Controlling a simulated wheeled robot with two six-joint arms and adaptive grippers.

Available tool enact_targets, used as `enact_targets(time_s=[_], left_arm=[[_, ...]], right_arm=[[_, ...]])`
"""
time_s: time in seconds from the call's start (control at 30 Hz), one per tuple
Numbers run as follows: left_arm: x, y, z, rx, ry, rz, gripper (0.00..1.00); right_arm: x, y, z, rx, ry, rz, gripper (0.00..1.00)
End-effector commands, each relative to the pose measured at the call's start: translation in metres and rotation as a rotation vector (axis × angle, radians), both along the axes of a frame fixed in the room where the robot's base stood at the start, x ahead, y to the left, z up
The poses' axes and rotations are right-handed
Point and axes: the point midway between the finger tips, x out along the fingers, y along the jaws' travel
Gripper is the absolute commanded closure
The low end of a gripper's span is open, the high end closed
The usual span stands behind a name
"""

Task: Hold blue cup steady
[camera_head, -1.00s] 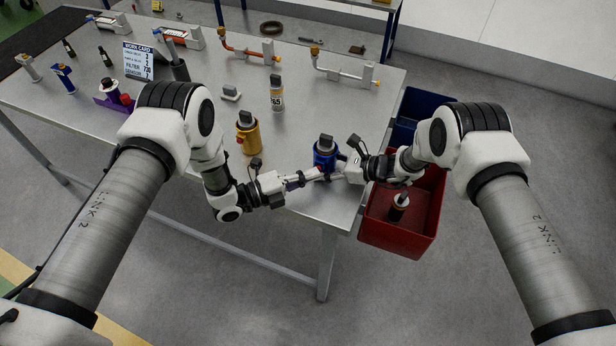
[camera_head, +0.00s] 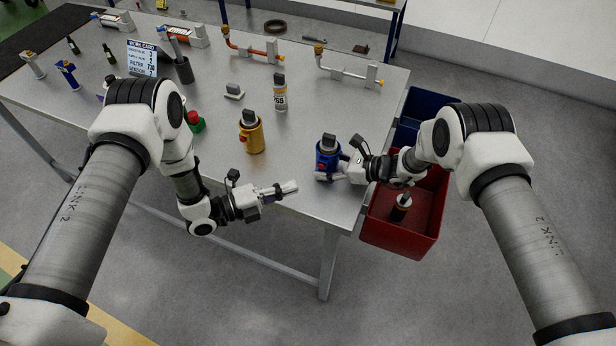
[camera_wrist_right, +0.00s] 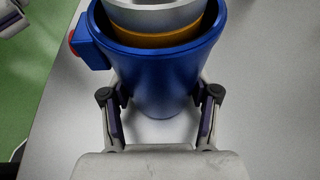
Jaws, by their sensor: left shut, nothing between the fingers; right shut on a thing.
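The blue cup (camera_head: 326,159) stands upright near the right front corner of the table, with a grey and dark part sticking up out of its top. In the right wrist view the cup (camera_wrist_right: 157,70) fills the middle, with a silver piece and an orange ring inside its rim and a red-tipped block on its side. My right gripper (camera_head: 343,174) is shut on the cup from the right; its fingers (camera_wrist_right: 160,110) sit on both sides of the cup's lower body. My left gripper (camera_head: 295,187) is shut and empty at the table's front edge, left of the cup and apart from it.
A yellow cup (camera_head: 251,134) stands left of the blue one. A labelled bottle (camera_head: 280,97), a small grey block (camera_head: 234,92) and a green item (camera_head: 195,122) are behind. A red bin (camera_head: 427,215) and a blue bin (camera_head: 410,131) stand right of the table.

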Motion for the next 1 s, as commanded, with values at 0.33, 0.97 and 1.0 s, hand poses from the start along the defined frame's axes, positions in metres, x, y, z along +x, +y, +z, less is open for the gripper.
enact_targets(time_s=[0.33, 0.97, 1.0], left_arm=[[-0.021, 0.040, 0.000, 0.000, 0.000, -0.001, 1.00], [-0.021, 0.039, 0.000, 0.000, 0.001, -0.002, 1.00], [-0.021, 0.039, 0.000, 0.000, 0.001, -0.002, 1.00]], right_arm=[[0.002, -0.001, 0.001, 0.000, -0.002, -0.004, 0.84], [0.002, -0.001, 0.001, 0.000, -0.002, -0.005, 0.10], [0.002, -0.001, 0.001, 0.000, -0.002, -0.005, 0.10]])
